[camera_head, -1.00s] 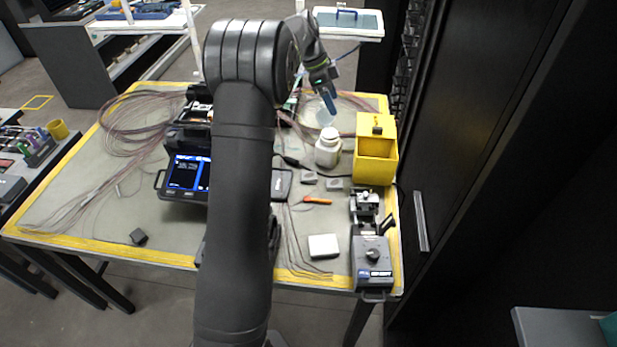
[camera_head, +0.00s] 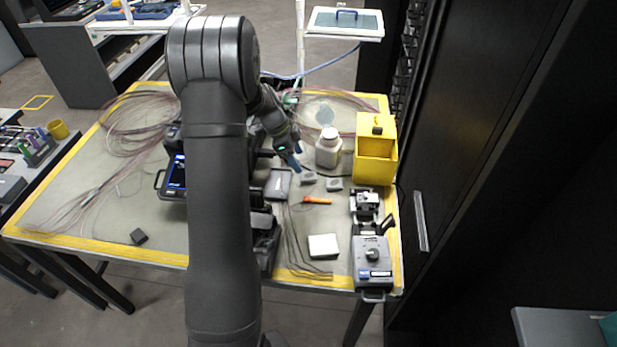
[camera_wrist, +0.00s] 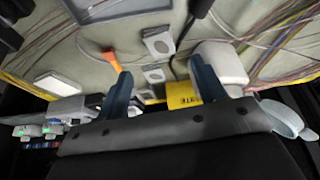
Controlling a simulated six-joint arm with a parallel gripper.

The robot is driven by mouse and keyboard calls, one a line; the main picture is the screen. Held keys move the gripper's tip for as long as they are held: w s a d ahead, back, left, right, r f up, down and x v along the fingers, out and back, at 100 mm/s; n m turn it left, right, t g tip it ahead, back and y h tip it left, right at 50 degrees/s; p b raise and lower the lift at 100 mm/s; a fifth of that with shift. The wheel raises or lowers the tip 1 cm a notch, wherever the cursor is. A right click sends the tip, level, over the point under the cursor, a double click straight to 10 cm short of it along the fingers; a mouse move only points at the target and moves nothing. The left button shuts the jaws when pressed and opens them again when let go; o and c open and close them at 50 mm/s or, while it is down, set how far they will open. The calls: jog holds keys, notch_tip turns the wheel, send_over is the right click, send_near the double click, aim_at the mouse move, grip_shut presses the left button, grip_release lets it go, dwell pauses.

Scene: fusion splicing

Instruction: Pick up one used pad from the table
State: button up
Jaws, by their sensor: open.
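Two small grey square pads lie side by side on the table, a left pad (camera_head: 309,178) and a right pad (camera_head: 334,184). In the wrist view both show between and beyond the fingers, one nearer the top (camera_wrist: 158,41) and one lower (camera_wrist: 153,74). Each has a paler round spot on it. My gripper (camera_head: 293,163) is open and empty, with blue fingers, above the table just left of and behind the left pad. In the wrist view its fingers (camera_wrist: 160,85) are spread wide, touching neither pad.
A white bottle (camera_head: 328,150) stands close behind the pads, and a yellow bin (camera_head: 376,160) to their right. An orange tool (camera_head: 317,200) and a white square block (camera_head: 323,246) lie in front. A grey device (camera_head: 372,260) stands at front right; a dark flat box (camera_head: 278,184) lies left.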

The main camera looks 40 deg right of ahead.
aim_at(308, 175)
jog(key=x, duration=0.7)
jog(key=shift+f, duration=0.15)
jog(key=shift+c, duration=0.4)
jog(key=c, duration=1)
